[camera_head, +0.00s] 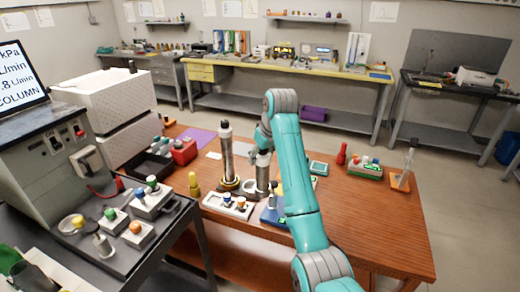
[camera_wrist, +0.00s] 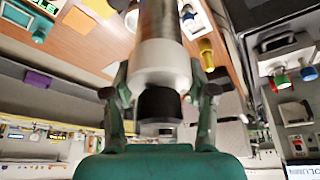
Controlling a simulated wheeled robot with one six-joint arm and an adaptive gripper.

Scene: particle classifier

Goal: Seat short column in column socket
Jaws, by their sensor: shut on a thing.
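The short column (camera_head: 262,172) is a grey metal cylinder, upright over the wooden bench beside a taller metal column (camera_head: 226,150) with a black top. My gripper (camera_wrist: 160,92) is shut on it: in the wrist view the fingers sit on either side of the short column's white collar (camera_wrist: 160,65) and black cap. A yellow ring (camera_head: 229,184) surrounds the tall column's foot, with more yellow near the short column's foot. The column socket is not clearly visible, and I cannot tell whether the short column's foot is in it.
A white tray (camera_head: 215,203) with small capped vials lies in front of the columns. A yellow bottle (camera_head: 194,185) stands to the left. A blue stand (camera_head: 271,216) is close at the front right. A red bottle (camera_head: 341,154) and green rack stand farther right.

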